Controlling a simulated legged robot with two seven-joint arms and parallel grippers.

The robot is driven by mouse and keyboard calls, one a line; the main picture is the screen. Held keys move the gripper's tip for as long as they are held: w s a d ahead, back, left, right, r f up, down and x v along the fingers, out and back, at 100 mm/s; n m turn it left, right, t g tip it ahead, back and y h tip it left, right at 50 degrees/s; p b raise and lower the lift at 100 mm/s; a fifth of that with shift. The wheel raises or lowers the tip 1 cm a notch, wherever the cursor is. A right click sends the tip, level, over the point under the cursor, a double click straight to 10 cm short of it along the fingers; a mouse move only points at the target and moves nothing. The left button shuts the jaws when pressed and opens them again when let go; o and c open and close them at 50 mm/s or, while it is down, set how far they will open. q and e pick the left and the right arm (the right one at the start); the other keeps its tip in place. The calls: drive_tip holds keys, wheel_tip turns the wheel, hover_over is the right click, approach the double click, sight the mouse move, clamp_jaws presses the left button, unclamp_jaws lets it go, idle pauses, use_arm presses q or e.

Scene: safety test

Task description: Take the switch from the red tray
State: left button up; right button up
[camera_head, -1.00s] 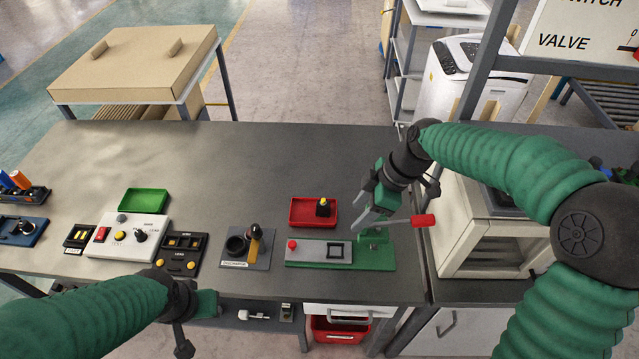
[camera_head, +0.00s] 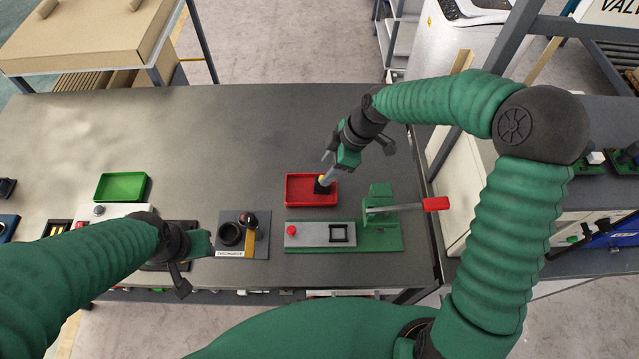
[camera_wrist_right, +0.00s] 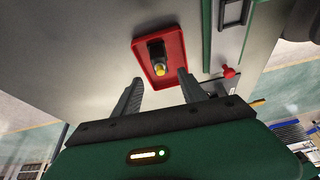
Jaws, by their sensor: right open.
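The red tray (camera_head: 304,194) lies on the grey table, behind the green and grey press fixture. A small black switch with a yellow tip (camera_head: 321,184) is at the tray's right side. In the right wrist view the switch (camera_wrist_right: 158,56) stands inside the red tray (camera_wrist_right: 174,46), ahead of the fingers. My right gripper (camera_head: 327,172) is at the tray's right end, close to the switch and partly covering it. Its fingers (camera_wrist_right: 160,92) are apart, with nothing between them. My left gripper (camera_head: 182,279) is over the table's front left part; its jaw gap is unclear.
The fixture (camera_head: 343,236) with a red button and a red-handled lever stands just in front of the tray. A green tray (camera_head: 121,187) and the desoldering stand (camera_head: 243,235) are to the left. The table's back middle is clear.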

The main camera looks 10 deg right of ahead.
sight(321, 177)
drive_tip(key=x, duration=0.4)
drive_tip(key=shift+s+d+f, duration=0.2)
drive_tip(key=shift+f, duration=0.2)
drive_tip(key=shift+w+a+f, duration=0.1)
drive_tip(key=shift+f, duration=0.25)
drive_tip(key=shift+w+a+f, duration=0.15)
drive_tip(key=shift+w+a, duration=0.05)
drive_tip(key=shift+s+a, duration=0.1)
drive_tip(key=shift+s, duration=0.05)
drive_tip(key=c, duration=0.6)
clamp_jaws()
